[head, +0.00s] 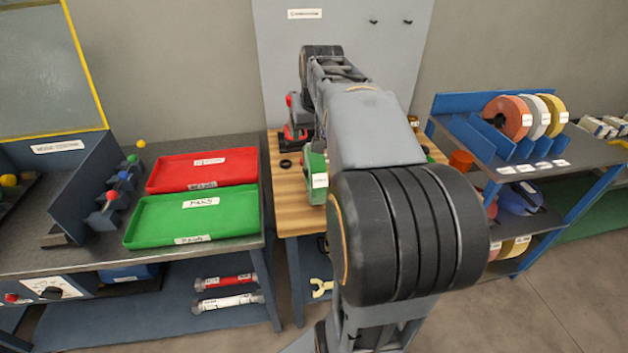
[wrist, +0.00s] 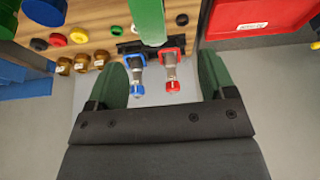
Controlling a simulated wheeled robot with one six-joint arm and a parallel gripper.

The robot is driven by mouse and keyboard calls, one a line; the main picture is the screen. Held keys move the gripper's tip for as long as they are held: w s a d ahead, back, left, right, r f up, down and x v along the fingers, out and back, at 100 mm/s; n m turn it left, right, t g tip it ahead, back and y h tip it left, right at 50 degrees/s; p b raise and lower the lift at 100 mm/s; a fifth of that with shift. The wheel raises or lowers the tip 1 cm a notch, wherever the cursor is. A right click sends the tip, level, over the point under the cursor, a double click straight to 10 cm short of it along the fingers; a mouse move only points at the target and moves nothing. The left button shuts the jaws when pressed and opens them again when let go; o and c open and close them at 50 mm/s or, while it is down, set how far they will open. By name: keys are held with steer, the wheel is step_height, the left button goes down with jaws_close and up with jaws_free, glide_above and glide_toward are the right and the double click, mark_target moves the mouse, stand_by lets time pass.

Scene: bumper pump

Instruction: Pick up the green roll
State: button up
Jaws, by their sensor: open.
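The green roll (head: 316,175) stands on the wooden bench, with a white label on its side, partly hidden by my arm in the head view. In the wrist view the green roll (wrist: 148,18) shows edge-on as a green band at the top, cut off by the frame. My gripper (wrist: 160,62) is open, with its two green fingers wide apart and nothing held between them. The roll lies ahead of the gap, slightly left of its middle; I see no contact. In the head view my gripper is hidden behind my arm.
A blue-handled clamp (wrist: 136,72) and a red-handled clamp (wrist: 170,72) show at the bench edge between the fingers. Several jars and caps stand left of them. A red tray (head: 203,169) and a green tray (head: 134,232) lie left; a rack with rolls (head: 509,117) stands right.

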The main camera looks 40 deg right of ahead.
mark_target(314, 155)
steer(key=d+f, duration=0.1)
steer(key=w+d, duration=0.1)
steer(key=shift+d+f, duration=0.3)
steer(key=shift+f, duration=0.05)
steer(key=x, duration=0.5)
steer(key=shift+w+f, duration=0.1)
steer(key=shift+f, duration=0.05)
steer(key=shift+p+x, duration=0.35)
steer(key=shift+x, duration=2.8)
steer(key=shift+w, duration=0.2)
steer(key=shift+c, duration=0.3)
jaws_close()
